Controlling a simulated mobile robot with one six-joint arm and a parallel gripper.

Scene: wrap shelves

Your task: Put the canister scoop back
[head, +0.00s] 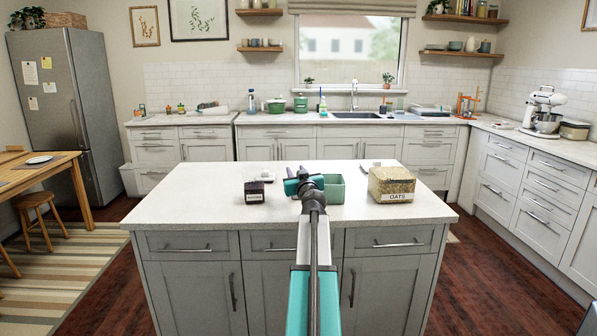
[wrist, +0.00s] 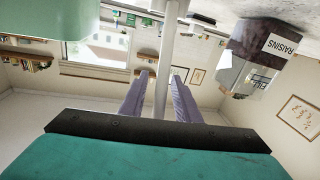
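My gripper (wrist: 161,78) has its two purple fingers apart. In the wrist view, which is upside down, a pale grey rod (wrist: 168,45) like a scoop handle passes between them, with a gap visible on the left side. I see no grip on it. In the head view my gripper (head: 296,182) is over the middle of the island, beside the green bin (head: 334,189). The dark raisins canister (head: 254,191) stands to its left and also shows in the wrist view (wrist: 262,42). The oats canister (head: 391,185) stands to the right. The scoop's bowl is not visible.
The white island top (head: 210,185) is mostly clear around the containers. Small flat items lie behind the raisins and oats canisters. A table (head: 40,176) with stools is at the left. Counters with a sink (head: 355,115) run along the back, and a mixer (head: 543,110) stands at the right.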

